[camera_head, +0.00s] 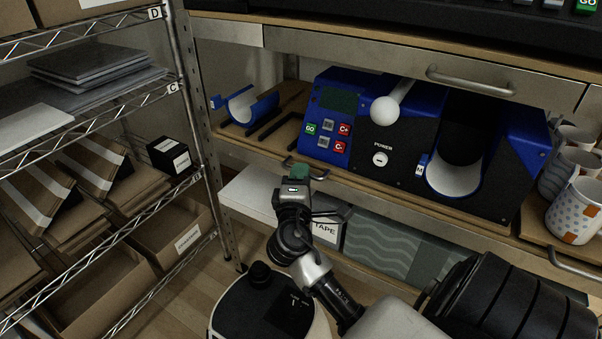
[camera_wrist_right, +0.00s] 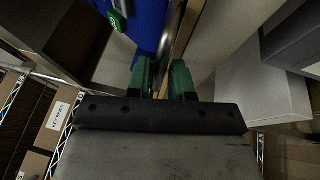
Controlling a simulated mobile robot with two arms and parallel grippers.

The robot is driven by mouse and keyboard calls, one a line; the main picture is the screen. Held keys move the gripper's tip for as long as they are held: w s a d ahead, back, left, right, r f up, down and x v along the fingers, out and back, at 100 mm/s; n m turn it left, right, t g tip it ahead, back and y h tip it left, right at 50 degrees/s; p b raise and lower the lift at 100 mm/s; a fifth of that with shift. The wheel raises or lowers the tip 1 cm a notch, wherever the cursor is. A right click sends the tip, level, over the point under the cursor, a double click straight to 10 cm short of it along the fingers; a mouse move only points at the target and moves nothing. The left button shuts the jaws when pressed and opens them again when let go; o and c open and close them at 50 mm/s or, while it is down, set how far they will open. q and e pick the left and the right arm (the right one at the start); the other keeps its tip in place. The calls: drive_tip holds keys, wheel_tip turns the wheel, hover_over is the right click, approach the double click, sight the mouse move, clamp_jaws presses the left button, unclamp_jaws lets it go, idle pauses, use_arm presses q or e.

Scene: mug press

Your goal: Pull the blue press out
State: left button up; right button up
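The blue press (camera_head: 345,80) has a black front, a white ball-ended lever and several buttons. It stands upright on a wooden pull-out board (camera_head: 420,200) with metal handles along its front edge. My right gripper (camera_head: 298,172) is at the left handle (camera_head: 318,176), at the board's front edge below the buttons. In the right wrist view the green fingertips (camera_wrist_right: 161,80) are apart, with a metal bar and the wooden edge running up to the gap. Contact with the handle cannot be told. Part of the press (camera_wrist_right: 150,22) shows there too. My left gripper is not in view.
Patterned mugs (camera_head: 575,208) stand at the right end. A blue mug holder part (camera_head: 250,104) lies left of the press. A drawer (camera_head: 420,72) is above; boxes (camera_head: 400,247) sit on the shelf below. A wire rack (camera_head: 190,90) stands at left.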

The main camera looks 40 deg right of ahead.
drive_tip(key=shift+w+d+r, duration=0.1)
drive_tip(key=shift+w+d, duration=0.25)
drive_tip(key=shift+d, duration=0.05)
clamp_jaws()
